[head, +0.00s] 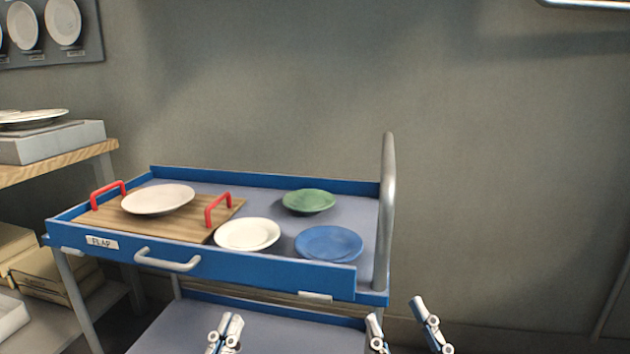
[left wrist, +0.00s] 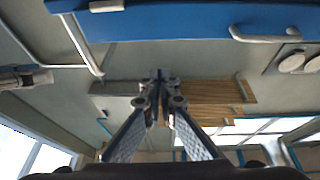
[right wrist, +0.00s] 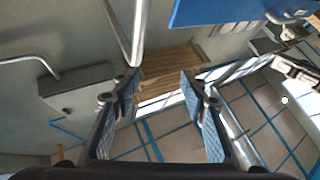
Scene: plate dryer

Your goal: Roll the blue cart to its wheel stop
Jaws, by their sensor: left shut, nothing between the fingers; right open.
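The blue cart (head: 215,268) stands in front of the wall with a grey top and a lower shelf. Its upright silver push handle (head: 387,210) is at the right end. A labelled blue flap with a small grey handle (head: 168,261) runs along the near side. My left gripper (head: 230,322) is shut and empty, low in front of the cart and apart from the flap. My right gripper (head: 395,309) is open and empty, below the cart's right end. Blue cart parts also show in the left wrist view (left wrist: 170,22) and right wrist view (right wrist: 225,10). I cannot make out the wheel stop or wheels.
On the cart top are a wooden board (head: 120,222) with red handles, a cream plate (head: 158,199), a white plate (head: 247,234), a green plate (head: 309,201) and a blue plate (head: 329,243). A wooden shelf (head: 60,162) stands left.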

